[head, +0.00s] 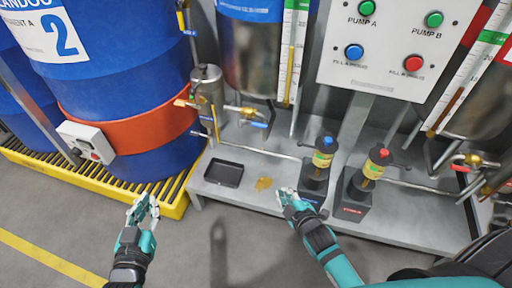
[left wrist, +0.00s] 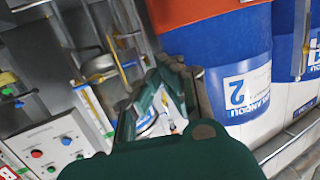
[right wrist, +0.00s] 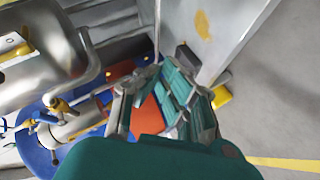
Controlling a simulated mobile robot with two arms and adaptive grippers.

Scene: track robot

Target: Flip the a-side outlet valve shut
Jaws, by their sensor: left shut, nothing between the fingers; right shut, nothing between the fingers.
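A brass valve with a blue lever (head: 253,124) sits on the pipe under the steel tank with the blue top, on the pump A side. No label shows which is the a-side outlet valve. My left gripper (head: 143,207) is shut and empty, in front of the yellow pallet, well away from both. My right gripper (head: 287,194) is shut and empty at the platform's front edge, below and right of the blue-lever valve.
Blue drums (head: 110,60) stand on the yellow pallet (head: 172,209) at left. A black tray (head: 223,173) and a yellowish spill (head: 263,183) are on the steel platform. Two black pumps (head: 318,165) stand right of my right gripper. Floor in front is clear.

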